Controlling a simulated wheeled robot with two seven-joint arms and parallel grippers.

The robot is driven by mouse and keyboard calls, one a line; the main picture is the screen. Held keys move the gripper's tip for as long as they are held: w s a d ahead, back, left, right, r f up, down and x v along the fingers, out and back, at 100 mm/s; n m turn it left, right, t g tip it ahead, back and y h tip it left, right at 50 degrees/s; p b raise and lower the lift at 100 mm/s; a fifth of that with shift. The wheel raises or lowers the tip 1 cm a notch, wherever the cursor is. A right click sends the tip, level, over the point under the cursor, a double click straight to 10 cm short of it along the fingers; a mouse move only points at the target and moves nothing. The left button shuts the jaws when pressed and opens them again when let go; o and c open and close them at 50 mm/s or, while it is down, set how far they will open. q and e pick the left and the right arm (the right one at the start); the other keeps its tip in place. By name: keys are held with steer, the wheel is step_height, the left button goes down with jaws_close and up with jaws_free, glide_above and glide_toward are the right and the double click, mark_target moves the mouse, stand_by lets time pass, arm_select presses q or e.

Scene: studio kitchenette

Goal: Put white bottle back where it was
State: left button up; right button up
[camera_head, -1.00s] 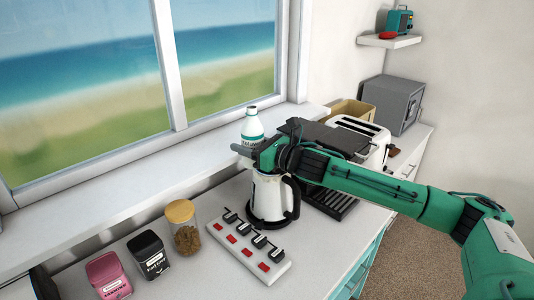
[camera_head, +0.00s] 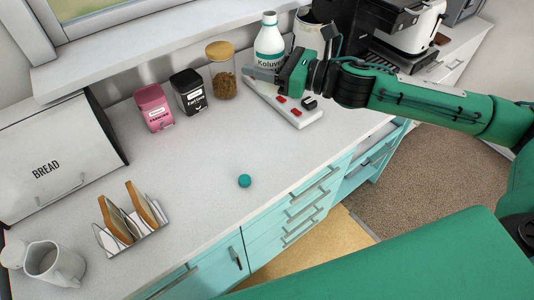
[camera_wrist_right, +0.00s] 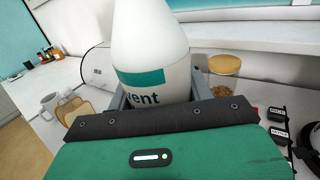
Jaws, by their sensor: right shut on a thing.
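The white bottle (camera_head: 268,45) has a teal band and a white cap and stands nearly upright in my right gripper (camera_head: 268,74). The gripper is shut around its lower body. In the right wrist view the bottle (camera_wrist_right: 150,45) fills the top middle between the fingers (camera_wrist_right: 155,95), its cap out of frame. In the head view the bottle is over the back of the counter, just right of the glass jar. I cannot tell whether its base touches anything. My left gripper is not in view.
A glass jar (camera_head: 223,80), a black tin (camera_head: 188,92) and a pink tin (camera_head: 154,107) stand left of the bottle. A switch panel (camera_head: 290,103) lies under my right gripper. A small teal ball (camera_head: 244,181) sits on the otherwise clear middle counter (camera_head: 195,165).

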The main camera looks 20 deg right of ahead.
steer(key=shift+s+a+f, duration=0.1)
steer(key=shift+s+f, duration=0.05)
steer(key=shift+f, duration=9.95)
arm_select(q)
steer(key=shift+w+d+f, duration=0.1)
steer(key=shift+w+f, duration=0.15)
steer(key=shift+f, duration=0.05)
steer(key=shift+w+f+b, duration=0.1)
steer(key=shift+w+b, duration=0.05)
steer(key=shift+b, duration=0.2)
arm_select(e)
steer(key=shift+f, duration=0.1)
steer(key=shift+f, duration=0.1)
steer(key=o, duration=0.9)
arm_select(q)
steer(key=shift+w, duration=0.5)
arm_select(e)
steer(key=shift+o, duration=0.7)
